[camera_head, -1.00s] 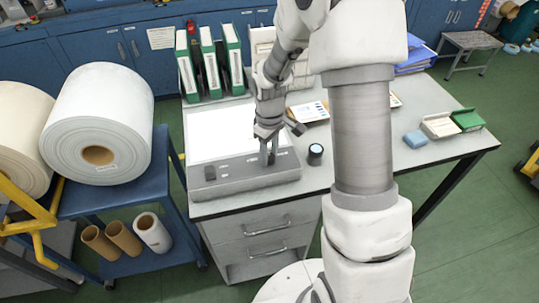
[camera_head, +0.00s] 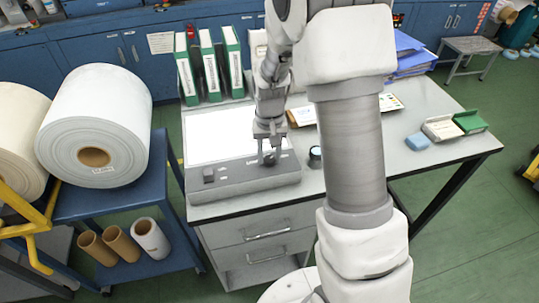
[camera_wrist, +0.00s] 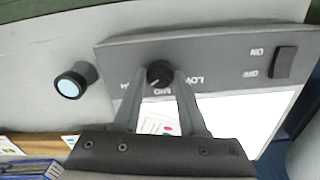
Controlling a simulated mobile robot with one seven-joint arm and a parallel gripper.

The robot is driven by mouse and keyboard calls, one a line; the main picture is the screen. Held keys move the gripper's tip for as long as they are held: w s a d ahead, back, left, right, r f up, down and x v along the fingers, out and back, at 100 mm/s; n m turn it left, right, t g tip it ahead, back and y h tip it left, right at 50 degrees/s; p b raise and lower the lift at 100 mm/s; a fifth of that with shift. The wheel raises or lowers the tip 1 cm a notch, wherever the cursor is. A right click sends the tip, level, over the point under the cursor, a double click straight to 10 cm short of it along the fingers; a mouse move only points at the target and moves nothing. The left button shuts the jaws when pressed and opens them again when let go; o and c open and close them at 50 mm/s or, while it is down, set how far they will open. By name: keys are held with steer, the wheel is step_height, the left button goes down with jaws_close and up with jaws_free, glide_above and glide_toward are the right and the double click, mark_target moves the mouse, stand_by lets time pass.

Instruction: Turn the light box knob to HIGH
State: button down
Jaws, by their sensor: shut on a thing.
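The light box (camera_head: 240,178) lies on the desk, with a glowing white top and a grey front panel. Its dark round knob (camera_wrist: 160,73) is on that panel, among the labels LOW and MID and a third label mostly hidden by a finger. A pale mark on the knob points roughly toward MID; its exact setting is hard to tell. My gripper (camera_wrist: 159,76) is shut on the knob, one finger on each side. In the head view my gripper (camera_head: 269,157) is at the right part of the panel and largely hides the knob.
An ON/OFF rocker switch (camera_wrist: 284,62) is at the panel's other end. A small dark cylinder with a pale blue face (camera_wrist: 75,82) stands close beside the box. Binders (camera_head: 208,65) stand behind.

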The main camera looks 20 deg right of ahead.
mark_target(270, 159)
steer(key=shift+m, duration=0.5)
steer(key=shift+c, duration=2.2)
jaws_free()
steer(key=shift+r, duration=0.1)
step_height(270, 159, up, 17)
steer(key=p, duration=0.1)
steer(key=shift+r, duration=0.15)
steer(key=shift+s, duration=0.1)
steer(key=s+r+n+t, duration=0.1)
steer(key=s+r+t, duration=0.1)
steer(key=s, duration=0.8)
steer(key=s+r+n+t, duration=0.2)
steer(key=s+r, duration=0.3)
steer(key=s, duration=0.5)
steer(key=shift+s+r+t, duration=0.2)
steer(key=shift+s+t, duration=0.1)
steer(key=shift+t, duration=0.5)
